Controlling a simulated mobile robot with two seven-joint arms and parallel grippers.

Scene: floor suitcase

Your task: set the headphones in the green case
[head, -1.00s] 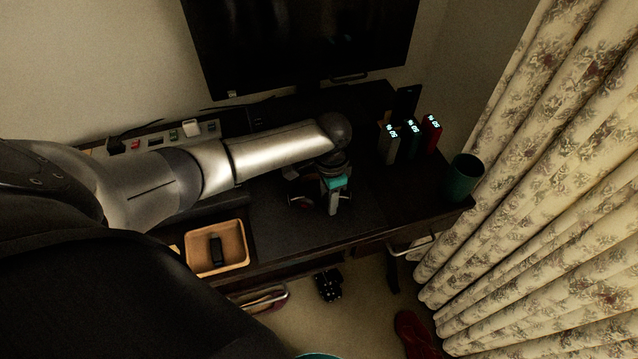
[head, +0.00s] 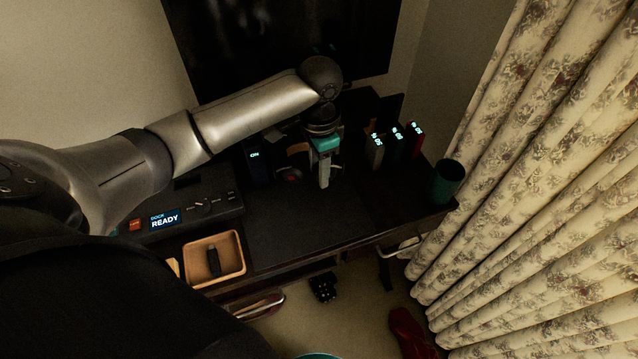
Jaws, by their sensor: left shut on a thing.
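My left gripper (head: 323,180) points down above the back of the dark desk, shut on the headphones. The headphones (head: 289,174) show to the left of the fingers as a dark ear cup with a reddish rim and part of a brownish band; the gripper hides the rest. A teal curved edge (head: 318,356) just enters at the bottom of the head view; I cannot tell whether it belongs to the green case. No other part of a green case is in view. My right gripper is not in view.
The desk (head: 320,215) has clear room in front of the gripper. A wooden tray (head: 240,265) with a small dark item, a dock reading READY (head: 165,220), several lit devices (head: 396,140) and a green cup (head: 445,182) surround it. A monitor (head: 280,40) stands behind; curtains (head: 530,180) hang right.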

